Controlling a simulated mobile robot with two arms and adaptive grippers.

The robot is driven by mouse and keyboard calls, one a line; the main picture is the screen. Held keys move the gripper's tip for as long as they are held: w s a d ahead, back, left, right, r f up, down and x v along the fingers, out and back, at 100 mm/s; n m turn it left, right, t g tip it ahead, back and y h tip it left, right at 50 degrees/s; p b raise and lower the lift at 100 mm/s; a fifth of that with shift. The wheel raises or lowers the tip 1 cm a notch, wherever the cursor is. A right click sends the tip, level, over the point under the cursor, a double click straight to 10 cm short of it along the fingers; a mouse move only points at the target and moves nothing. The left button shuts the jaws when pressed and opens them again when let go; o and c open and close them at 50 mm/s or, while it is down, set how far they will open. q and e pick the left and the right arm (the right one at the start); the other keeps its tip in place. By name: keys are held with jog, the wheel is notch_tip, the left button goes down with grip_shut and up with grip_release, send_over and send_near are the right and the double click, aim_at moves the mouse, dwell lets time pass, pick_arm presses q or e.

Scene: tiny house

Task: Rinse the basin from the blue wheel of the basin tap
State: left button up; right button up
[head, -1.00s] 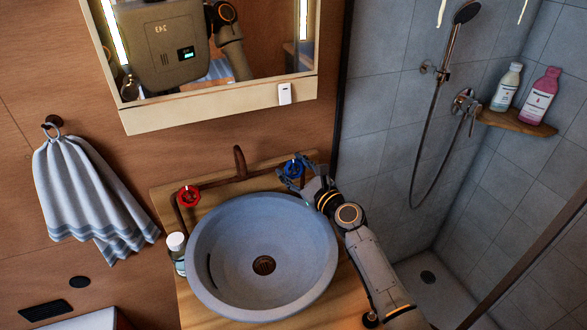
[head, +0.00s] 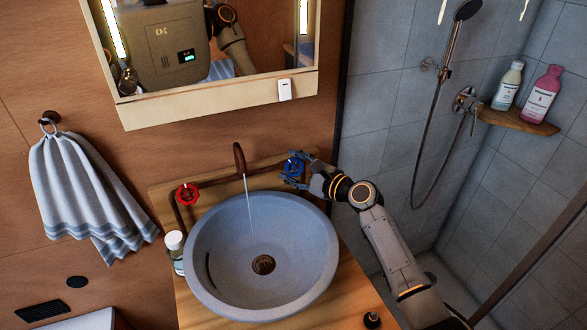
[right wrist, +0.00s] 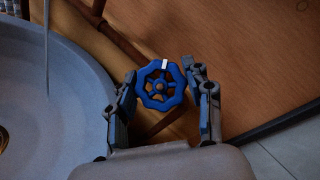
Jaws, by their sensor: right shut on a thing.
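The blue wheel (head: 293,166) of the basin tap is at the right end of the copper pipe behind the basin (head: 312,285). My right gripper (head: 289,173) is shut on the blue wheel. In the right wrist view the blue wheel (right wrist: 162,85) sits between the two fingers (right wrist: 163,98), with a white mark near its top. A thin stream of water (head: 249,205) falls from the spout (head: 239,158) into the grey round basin near its drain (head: 263,264). The red wheel (head: 187,194) is at the left end of the pipe. My left gripper is not in view.
A small bottle (head: 176,252) stands left of the basin on the wooden counter (head: 345,300). A mirror cabinet (head: 220,100) hangs above. A striped towel (head: 85,185) hangs at left. The shower with a bottle shelf (head: 515,119) is at right.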

jog(key=n+g, duration=0.1)
jog(key=n, duration=0.2)
jog(key=shift+g, duration=0.3)
jog(key=shift+f+n+g+h, duration=0.1)
jog(key=shift+n+g+h, duration=0.2)
jog(key=shift+n+g, duration=0.85)
jog(key=shift+n+t, duration=0.45)
jog(key=shift+n, duration=0.2)
jog(key=o, duration=1.2)
